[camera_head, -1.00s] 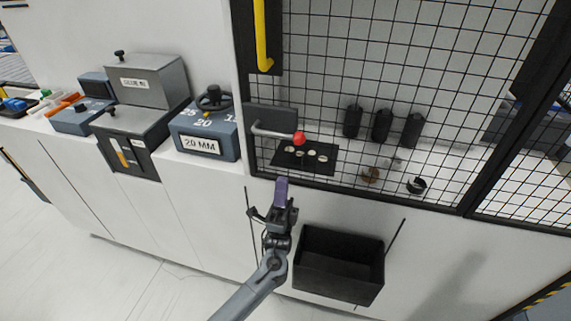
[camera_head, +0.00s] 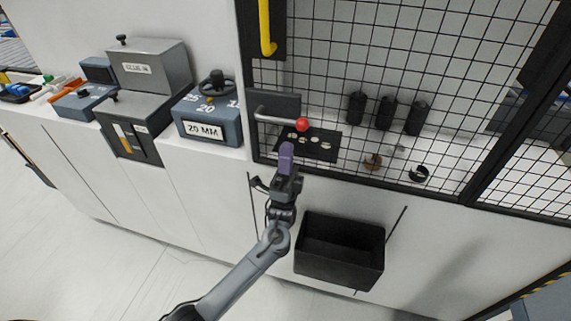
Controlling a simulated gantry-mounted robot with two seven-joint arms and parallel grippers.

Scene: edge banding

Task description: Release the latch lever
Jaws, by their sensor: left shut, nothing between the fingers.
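The latch lever (camera_head: 276,119) is a grey metal bar with a red ball knob (camera_head: 302,124) at its right end. It is mounted on a dark grey latch block (camera_head: 272,103) at the left edge of the mesh door and lies roughly level. My left gripper (camera_head: 286,152) is shut and empty, its purple fingertips pointing up. In the picture it is just below the lever, a little left of the red knob. It looks apart from the lever; the depth between them is hard to judge. My right gripper is not in view.
The black mesh door (camera_head: 400,60) has a yellow handle (camera_head: 265,28) above the latch. A black open bin (camera_head: 339,250) hangs on the cabinet front at lower right.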

